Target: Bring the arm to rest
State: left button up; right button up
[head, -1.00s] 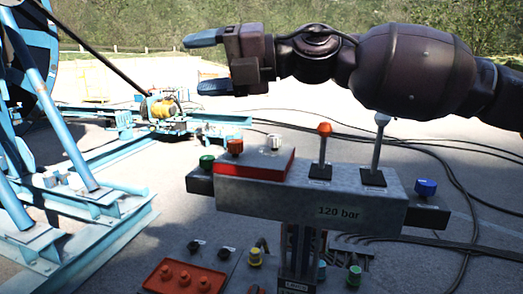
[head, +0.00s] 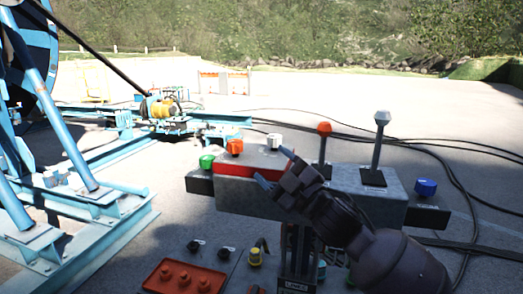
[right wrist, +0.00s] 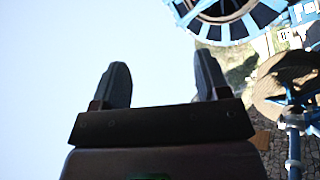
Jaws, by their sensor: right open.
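My right gripper (head: 272,170) is in the lower middle of the head view, in front of the control box (head: 395,207) on its near side. Its arm comes in from the bottom right. In the right wrist view, the two fingers of the gripper (right wrist: 160,82) stand apart with only sky between them, so it is open and empty. It hides part of the box's front, including the pressure label. I cannot tell whether it touches the box. My left gripper is not in view.
The box carries an orange-topped lever (head: 323,143), a grey lever (head: 377,150) and several knobs, including a blue knob (head: 426,187). A red panel (head: 180,277) sits below. The blue reel frame (head: 75,200) stands left. Black cables (head: 455,165) lie on open ground at right.

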jog(key=s+d+f+m+h, duration=0.5)
jog(key=d+f, duration=0.3)
jog(key=f, duration=0.5)
jog(key=s+d+f+m+h, duration=0.2)
jog(key=d+f+m+h, duration=0.5)
jog(key=f, duration=0.6)
jog(key=s+d+f+m+g+h, duration=0.1)
jog(key=s+d+f+m+g, duration=0.1)
jog(key=s+d+f, duration=0.3)
jog(key=s+d+f+m+g+h, duration=0.2)
jog(key=s+d+f, duration=0.3)
jog(key=s+f, duration=0.9)
jog(key=s+m, duration=0.1)
jog(key=s, duration=0.2)
jog(key=shift+s+f+m, duration=0.2)
jog(key=shift+f+m, duration=0.05)
jog(key=shift+m, duration=0.05)
jog(key=shift+a, duration=0.1)
